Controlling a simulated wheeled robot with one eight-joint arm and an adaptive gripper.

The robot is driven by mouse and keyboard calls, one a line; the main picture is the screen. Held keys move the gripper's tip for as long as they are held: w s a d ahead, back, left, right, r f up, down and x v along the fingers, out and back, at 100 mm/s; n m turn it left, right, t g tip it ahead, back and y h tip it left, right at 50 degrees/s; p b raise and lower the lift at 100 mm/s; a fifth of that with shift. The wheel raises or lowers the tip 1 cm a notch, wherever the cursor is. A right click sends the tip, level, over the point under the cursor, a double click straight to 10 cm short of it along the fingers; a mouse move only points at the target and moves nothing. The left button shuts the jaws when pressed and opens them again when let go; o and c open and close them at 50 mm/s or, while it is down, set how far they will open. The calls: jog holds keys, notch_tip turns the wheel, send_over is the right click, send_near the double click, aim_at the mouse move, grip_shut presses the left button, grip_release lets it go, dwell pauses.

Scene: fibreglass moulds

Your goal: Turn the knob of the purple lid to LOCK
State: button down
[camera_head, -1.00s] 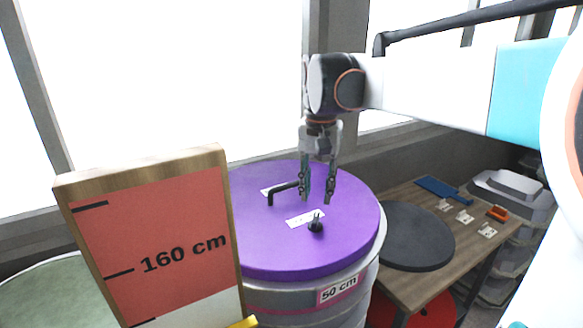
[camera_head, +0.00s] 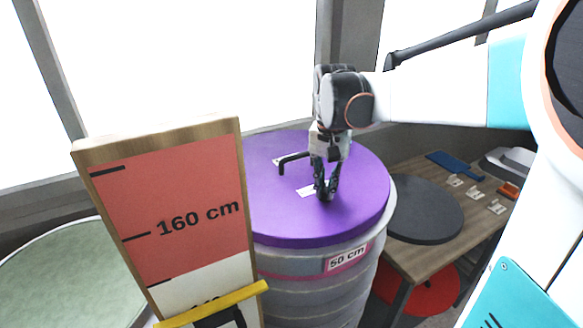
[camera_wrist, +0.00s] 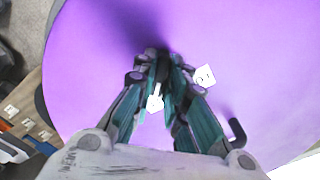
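The purple lid (camera_head: 270,215) lies on top of a pale drum. A black bent handle (camera_head: 295,158) stands on it, left of my gripper. My gripper (camera_head: 325,196) points down at the lid with its fingertips close together where the small black knob stands. In the wrist view the fingers converge on the dark knob (camera_wrist: 163,66), which shows between the tips; the head view hides it. A white label (camera_wrist: 155,98) shows between the fingers and another label (camera_wrist: 205,76) beside them. Their lettering and the knob's pointing direction are not readable.
A board marked 160 cm (camera_head: 165,215) stands close on the left, with a yellow-edged piece (camera_head: 215,302) at its foot. A wooden table (camera_head: 405,255) on the right holds a dark round disc (camera_head: 425,212), small pieces and a blue item. Windows are behind.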

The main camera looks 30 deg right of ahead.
jog(key=shift+n, duration=0.4)
jog(key=n+b, duration=0.1)
jog(key=n, duration=0.2)
jog(key=shift+n, duration=0.3)
jog(key=n+b, duration=0.1)
jog(key=n, duration=0.3)
jog(key=n+b, duration=0.1)
jog(key=n, duration=0.4)
jog(key=shift+n+b, duration=0.4)
jog(key=shift+n, duration=1.7)
jog(key=c, duration=1.6)
grip_release()
jog(key=shift+c, duration=0.2)
